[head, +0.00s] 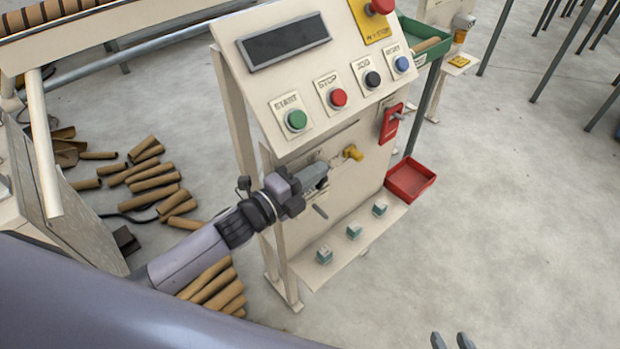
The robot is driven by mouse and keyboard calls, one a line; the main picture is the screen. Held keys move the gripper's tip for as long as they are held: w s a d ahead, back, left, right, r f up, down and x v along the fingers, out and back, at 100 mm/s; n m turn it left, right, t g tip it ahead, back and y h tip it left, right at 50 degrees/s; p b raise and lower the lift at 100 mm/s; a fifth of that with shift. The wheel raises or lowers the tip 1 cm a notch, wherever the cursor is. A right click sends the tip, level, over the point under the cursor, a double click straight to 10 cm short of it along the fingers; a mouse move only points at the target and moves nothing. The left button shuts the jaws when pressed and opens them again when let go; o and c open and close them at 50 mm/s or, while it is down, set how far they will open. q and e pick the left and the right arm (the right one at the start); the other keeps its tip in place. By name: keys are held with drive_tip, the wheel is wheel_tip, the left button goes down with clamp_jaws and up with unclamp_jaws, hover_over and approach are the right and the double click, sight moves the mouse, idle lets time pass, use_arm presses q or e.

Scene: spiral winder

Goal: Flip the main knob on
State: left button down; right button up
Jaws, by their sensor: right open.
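A cream control panel (345,110) stands in the middle of the head view. A red plate with a grey knob (396,116) is on its right edge; I cannot read a label there. A yellow knob (352,153) sticks out of the panel's lower face. My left gripper (322,174) is in front of that lower face, just left of the yellow knob and apart from the red plate. Its fingers are too small and overlapped to show whether they are open. My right gripper (452,343) shows only as two separated, empty fingertips at the bottom edge, well below the panel.
Green START (296,120), red STOP (338,97), black and blue buttons line the panel under a dark display (285,42). A red emergency button (380,6) is above. A red bin (411,180) and small shelf blocks sit below. Cardboard tubes (150,180) litter the left floor; right floor is clear.

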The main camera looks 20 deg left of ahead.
use_arm(q)
drive_tip(key=shift+w+d+r, duration=0.35)
drive_tip(key=shift+w+d, duration=0.05)
drive_tip(key=shift+w, duration=0.2)
use_arm(e)
drive_tip(key=shift+r, duration=0.2)
use_arm(q)
drive_tip(key=shift+f, duration=0.1)
idle(1.0)
